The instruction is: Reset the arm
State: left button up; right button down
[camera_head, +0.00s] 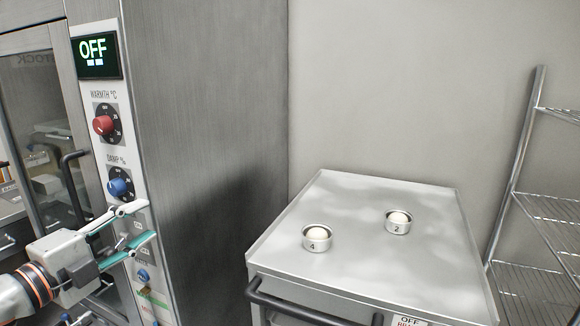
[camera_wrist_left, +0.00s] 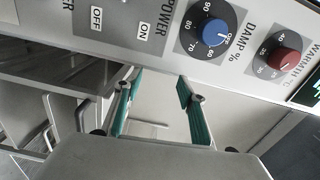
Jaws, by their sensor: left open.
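My left gripper (camera_head: 146,221) is at the lower left of the head view, in front of the tall steel cabinet's control panel (camera_head: 128,160). Its two green-padded fingers are spread apart with nothing between them. The fingertips are close to the panel, below the blue DAMP knob (camera_head: 121,187); whether they touch it I cannot tell. In the left wrist view the open gripper (camera_wrist_left: 158,80) points toward the panel, near the POWER switch marked ON and OFF (camera_wrist_left: 120,22). My right gripper is not in view.
A red WARMTH knob (camera_head: 104,125) and a display reading OFF (camera_head: 95,56) are higher on the panel. A door handle (camera_head: 72,185) is left of it. A low steel unit (camera_head: 360,240) carries two numbered cups, 4 (camera_head: 317,245) and 2 (camera_head: 398,228). A wire rack (camera_head: 545,215) stands right.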

pick_arm(q)
jog(key=f+n+y, duration=0.1)
jog(key=f, duration=0.2)
jog(key=f+n+y, duration=0.1)
jog(key=f+n, duration=0.1)
jog(key=f, duration=0.1)
jog(key=s+f+n+y, duration=0.1)
jog(key=f, duration=0.2)
jog(key=shift+d+f+n, duration=0.25)
jog(key=shift+d+n, duration=0.05)
jog(key=shift+n, duration=0.1)
jog(key=s+a+f+n+g+y, duration=0.4)
jog(key=s+f+n+g, duration=0.1)
jog(key=s+f, duration=0.7)
jog(key=s+a+f+n+g+y, duration=0.4)
jog(key=s+f, duration=0.6)
jog(key=f, duration=0.5)
jog(key=w+d+f+n+t+h, duration=0.1)
jog(key=d+f+n+t+h, duration=0.2)
jog(key=d+f+h, duration=0.4)
jog(key=d+f, duration=0.6)
jog(key=d, duration=0.4)
jog(key=shift+w+f+n, duration=0.25)
jog(key=shift+f+n, duration=0.05)
jog(key=shift+f, duration=0.05)
jog(key=shift+c, duration=0.3)
